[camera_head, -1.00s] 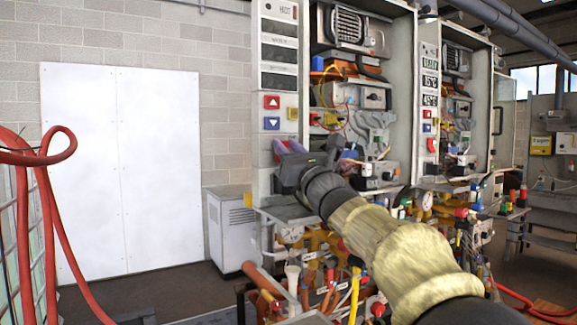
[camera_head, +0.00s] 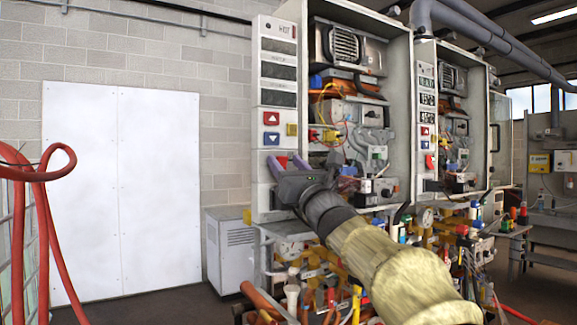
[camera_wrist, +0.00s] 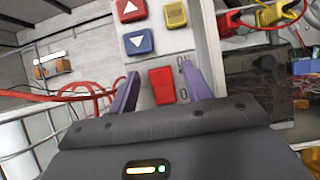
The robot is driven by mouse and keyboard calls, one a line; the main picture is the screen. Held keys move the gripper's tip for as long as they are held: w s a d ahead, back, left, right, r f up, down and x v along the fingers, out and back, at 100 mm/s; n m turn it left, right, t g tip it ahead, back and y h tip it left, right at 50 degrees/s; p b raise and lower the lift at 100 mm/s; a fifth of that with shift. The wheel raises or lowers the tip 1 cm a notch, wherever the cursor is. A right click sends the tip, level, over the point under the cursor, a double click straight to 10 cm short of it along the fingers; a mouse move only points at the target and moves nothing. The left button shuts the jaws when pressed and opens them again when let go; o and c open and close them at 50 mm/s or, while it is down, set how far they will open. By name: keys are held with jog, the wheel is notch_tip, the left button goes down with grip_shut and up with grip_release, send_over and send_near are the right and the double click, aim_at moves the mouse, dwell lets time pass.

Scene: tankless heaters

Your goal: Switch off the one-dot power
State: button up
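A red rocker power switch (camera_wrist: 161,86) sits low on the near heater's white control panel (camera_wrist: 174,45), with "ON" and "0" printed to its right. A small red part of it shows in the head view (camera_head: 283,160). My gripper (camera_wrist: 162,74) is open and empty. Its two purple fingers stand apart, one on either side of the switch. In the head view my gripper (camera_head: 287,161) is at the lower panel. I cannot tell whether the fingers touch the panel. No dot mark is readable.
Above the switch are a red up button (camera_wrist: 130,9), a blue down button (camera_wrist: 138,41) and a yellow button (camera_wrist: 175,14). A second heater (camera_head: 428,100) with its own red switch (camera_head: 429,161) stands to the right. Pipes and valves crowd below. Red hoses (camera_head: 45,230) hang left.

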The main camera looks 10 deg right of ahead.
jog(key=b+v, duration=0.3)
jog(key=v, duration=1.4)
jog(key=shift+s+b, duration=0.15)
jog(key=shift+b, duration=0.25)
jog(key=shift+f, duration=0.1)
